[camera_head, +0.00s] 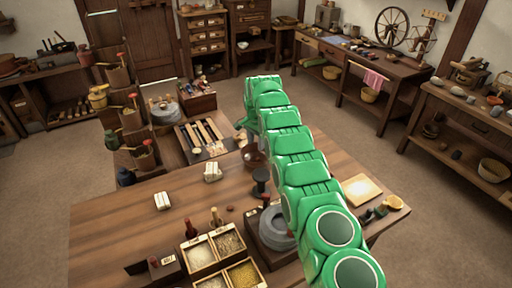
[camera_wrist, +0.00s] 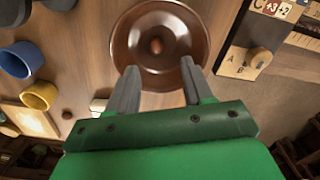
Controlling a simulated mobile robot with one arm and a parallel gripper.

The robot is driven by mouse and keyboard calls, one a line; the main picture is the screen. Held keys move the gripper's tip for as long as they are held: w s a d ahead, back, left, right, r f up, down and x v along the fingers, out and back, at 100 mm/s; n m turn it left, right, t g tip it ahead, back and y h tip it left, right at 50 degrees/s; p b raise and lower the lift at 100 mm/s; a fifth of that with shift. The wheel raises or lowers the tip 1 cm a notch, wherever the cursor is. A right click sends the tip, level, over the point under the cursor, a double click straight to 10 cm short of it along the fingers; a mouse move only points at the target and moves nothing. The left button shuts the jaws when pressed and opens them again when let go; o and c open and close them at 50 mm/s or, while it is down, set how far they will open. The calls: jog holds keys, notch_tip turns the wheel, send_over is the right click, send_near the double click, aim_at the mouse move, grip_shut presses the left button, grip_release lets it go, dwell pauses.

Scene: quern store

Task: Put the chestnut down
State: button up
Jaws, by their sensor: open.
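A small brown nut, which looks like the chestnut (camera_wrist: 156,45), lies in the middle of a round, glossy brown bowl (camera_wrist: 130,42) in the wrist view. My gripper (camera_wrist: 158,66) is open above the bowl, with a grey finger on each side of its near part. The nut is beyond the fingertips in the picture, and neither finger appears to touch it. In the head view the bowl (camera_head: 252,158) is partly hidden by my green arm, and the nut inside cannot be made out.
Another small brown nut-like thing (camera_wrist: 67,115) lies on the wood. A yellow cup (camera_wrist: 39,95) and a blue cup (camera_wrist: 20,60) are at left. A lettered board (camera_wrist: 243,62) is at right. A sectioned grain box (camera_head: 218,252) stands at the table's front.

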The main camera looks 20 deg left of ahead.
notch_tip(320, 180, up, 2)
jog(key=shift+r, duration=0.1)
dwell(0.4)
